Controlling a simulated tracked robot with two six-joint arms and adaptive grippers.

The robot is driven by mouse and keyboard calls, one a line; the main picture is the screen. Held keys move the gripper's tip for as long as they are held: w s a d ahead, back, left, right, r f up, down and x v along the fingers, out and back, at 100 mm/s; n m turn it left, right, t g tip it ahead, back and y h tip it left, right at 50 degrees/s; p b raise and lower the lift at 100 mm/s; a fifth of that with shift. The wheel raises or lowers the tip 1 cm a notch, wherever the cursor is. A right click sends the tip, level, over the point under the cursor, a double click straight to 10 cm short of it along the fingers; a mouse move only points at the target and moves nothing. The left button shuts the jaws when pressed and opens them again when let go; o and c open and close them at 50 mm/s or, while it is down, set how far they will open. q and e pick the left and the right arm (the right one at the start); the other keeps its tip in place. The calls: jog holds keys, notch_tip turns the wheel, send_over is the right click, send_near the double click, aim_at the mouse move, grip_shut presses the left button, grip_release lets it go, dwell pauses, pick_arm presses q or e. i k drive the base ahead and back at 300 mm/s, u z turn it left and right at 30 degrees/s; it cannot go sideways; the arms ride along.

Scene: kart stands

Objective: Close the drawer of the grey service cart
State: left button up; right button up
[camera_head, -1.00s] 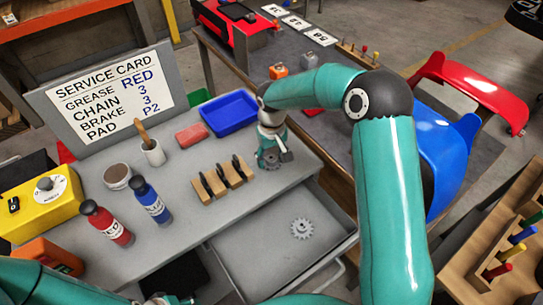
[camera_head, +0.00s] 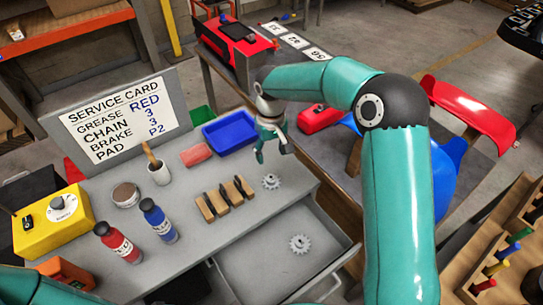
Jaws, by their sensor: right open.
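The grey service cart (camera_head: 187,263) fills the lower middle of the head view. Its drawer (camera_head: 262,272) is pulled out at the front right, and a toothed metal sprocket (camera_head: 300,244) lies inside it. The drawer's front edge and handle show near the lower right of the cart. A second sprocket (camera_head: 271,181) lies flat on the cart top near its right edge. My right gripper (camera_head: 272,154) is open and empty, above and behind that sprocket, apart from it. Part of my left arm shows at the bottom left; its gripper is outside the view.
On the cart top are brake pads (camera_head: 224,197), a blue tray (camera_head: 231,135), a red block (camera_head: 195,155), a cup (camera_head: 158,172), a tin (camera_head: 126,195), red (camera_head: 117,243) and blue (camera_head: 158,220) bottles and the service card (camera_head: 117,118). A workbench (camera_head: 330,163) stands behind right.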

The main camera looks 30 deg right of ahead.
aim_at(260, 268)
jog(key=k, duration=1)
